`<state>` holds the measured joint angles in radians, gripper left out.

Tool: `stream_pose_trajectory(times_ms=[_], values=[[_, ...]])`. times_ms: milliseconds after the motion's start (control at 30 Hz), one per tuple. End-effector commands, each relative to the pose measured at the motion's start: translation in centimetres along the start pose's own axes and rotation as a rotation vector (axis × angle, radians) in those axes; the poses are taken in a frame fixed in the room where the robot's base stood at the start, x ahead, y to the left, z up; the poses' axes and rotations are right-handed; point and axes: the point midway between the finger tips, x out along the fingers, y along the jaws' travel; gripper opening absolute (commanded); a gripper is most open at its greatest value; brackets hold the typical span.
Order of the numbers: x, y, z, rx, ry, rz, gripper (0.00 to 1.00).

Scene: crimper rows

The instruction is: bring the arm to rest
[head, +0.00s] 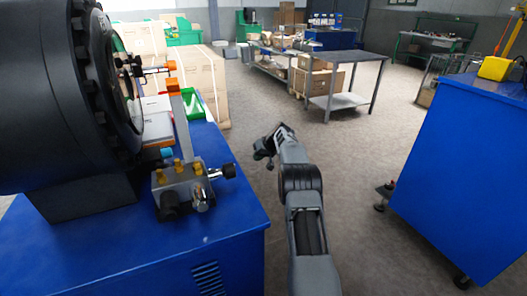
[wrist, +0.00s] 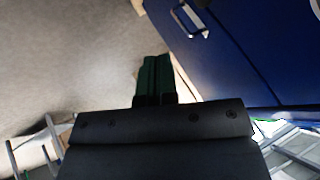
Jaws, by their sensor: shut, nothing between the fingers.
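My arm (head: 303,195) reaches up from the bottom middle of the head view, over the open floor. My gripper (head: 264,154) is at its far end, small and dark, and its fingers are hard to make out there. In the wrist view my gripper (wrist: 154,75) shows its two dark green fingers side by side, shut with nothing between them. Bare floor and a blue cabinet side lie beyond the fingers.
A blue cabinet (head: 190,260) with a large black crimper (head: 60,100) stands close at left. Another blue cabinet (head: 465,165) on castors stands at right. A grey metal table (head: 345,57) is further back. The floor (head: 300,140) between is clear.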

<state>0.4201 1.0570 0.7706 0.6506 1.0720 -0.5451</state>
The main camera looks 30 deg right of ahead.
Motion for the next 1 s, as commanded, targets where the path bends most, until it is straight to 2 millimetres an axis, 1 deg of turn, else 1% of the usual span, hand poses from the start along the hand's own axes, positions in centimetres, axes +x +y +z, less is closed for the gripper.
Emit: stream_pose_trajectory(times_ms=[33,200,333,500,600,667,767,867,900,967,1000], values=[[-1.1,0.0,-0.1,0.0,0.001,0.0,0.0],[-3.3,0.0,-0.1,0.001,0.001,0.001,0.0],[-4.2,0.0,0.0,0.0,-0.001,0.0,0.0],[-4.7,-0.1,0.0,-0.001,-0.001,0.0,0.0],[-5.3,-0.8,-0.1,-0.001,-0.006,0.004,0.0],[-6.2,-1.9,-0.2,-0.004,-0.012,0.011,0.0],[-8.6,-5.0,-0.2,-0.01,-0.032,0.032,0.0],[-11.7,-9.0,0.4,-0.018,-0.062,0.062,0.0],[-13.0,-10.6,0.9,-0.021,-0.074,0.077,0.0],[-14.9,-13.0,1.8,-0.026,-0.091,0.099,0.0],[-16.2,-14.6,2.5,-0.032,-0.102,0.114,0.0]])
